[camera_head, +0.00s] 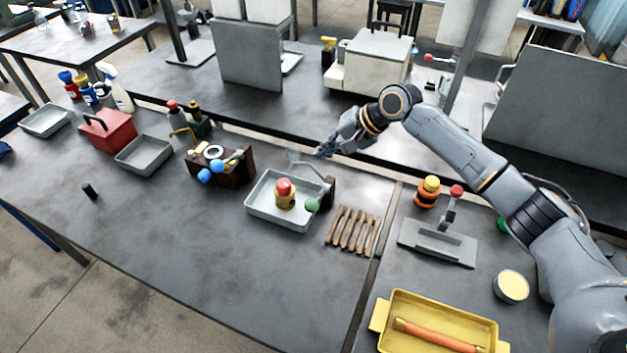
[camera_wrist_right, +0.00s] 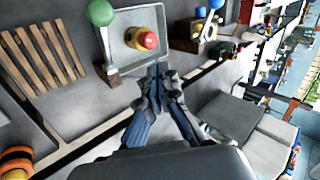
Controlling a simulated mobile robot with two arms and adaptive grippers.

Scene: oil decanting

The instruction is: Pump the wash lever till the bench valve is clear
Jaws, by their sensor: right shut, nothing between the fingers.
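A yellow piece with a red top, which looks like the bench valve (camera_head: 285,194), stands in a grey metal tray (camera_head: 259,214); it also shows in the right wrist view (camera_wrist_right: 147,38). A lever with a green knob (camera_head: 312,205), probably the wash lever, stands at the tray's right side on a dark bracket (camera_head: 329,190). Its green knob also shows in the wrist view (camera_wrist_right: 100,13). My right gripper (camera_head: 322,151) is shut and empty, behind the tray and apart from the lever and valve; its fingertips show in the wrist view (camera_wrist_right: 157,76). My left gripper is out of view.
A wooden slatted rack (camera_head: 352,231) lies right of the tray. A red-knobbed lever on a grey plate (camera_head: 437,243) and a yellow tray (camera_head: 385,320) are farther right. A wooden block with blue knobs (camera_head: 228,172) stands left. The front bench is clear.

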